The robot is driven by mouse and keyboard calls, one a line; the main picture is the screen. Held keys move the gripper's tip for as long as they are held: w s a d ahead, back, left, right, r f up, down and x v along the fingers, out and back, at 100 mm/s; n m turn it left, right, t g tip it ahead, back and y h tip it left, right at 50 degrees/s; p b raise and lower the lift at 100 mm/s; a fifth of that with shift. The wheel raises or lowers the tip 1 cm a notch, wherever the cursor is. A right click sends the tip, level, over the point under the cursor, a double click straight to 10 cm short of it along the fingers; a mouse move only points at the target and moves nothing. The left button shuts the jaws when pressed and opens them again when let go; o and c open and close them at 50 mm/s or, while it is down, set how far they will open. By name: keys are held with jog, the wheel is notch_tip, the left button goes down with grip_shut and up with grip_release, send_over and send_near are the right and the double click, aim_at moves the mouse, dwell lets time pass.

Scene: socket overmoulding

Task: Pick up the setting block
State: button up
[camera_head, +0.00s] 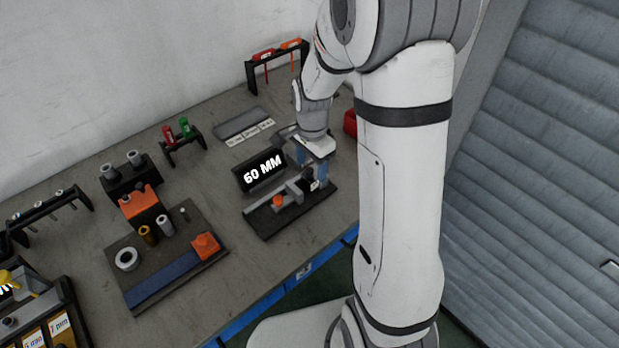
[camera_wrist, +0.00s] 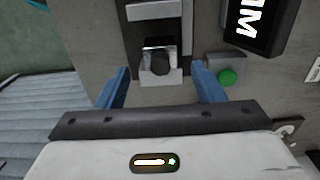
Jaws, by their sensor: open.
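My gripper (camera_wrist: 160,70) shows its two blue fingers spread wide, with nothing held between them. In the head view my gripper (camera_head: 311,172) points down over the right end of a dark base plate (camera_head: 270,228). A dark piece there is partly hidden by the fingers.
A black "60 MM" display (camera_head: 262,171) stands close behind the fixture. A green button (camera_wrist: 227,77) is near the right finger. A dark board (camera_head: 128,297) with rings and orange parts lies left. A red bin (camera_head: 350,123) stands behind my arm. Bare bench separates the board and fixture.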

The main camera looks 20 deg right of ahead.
aim_at(310, 170)
jog(key=f, duration=0.4)
jog(key=shift+a+f, duration=0.2)
jog(key=shift+a, duration=0.05)
jog(key=shift+c, duration=0.2)
jog(key=c, duration=1.2)
grip_shut()
jog(key=shift+r+p, duration=0.15)
jog(key=shift+p, duration=0.15)
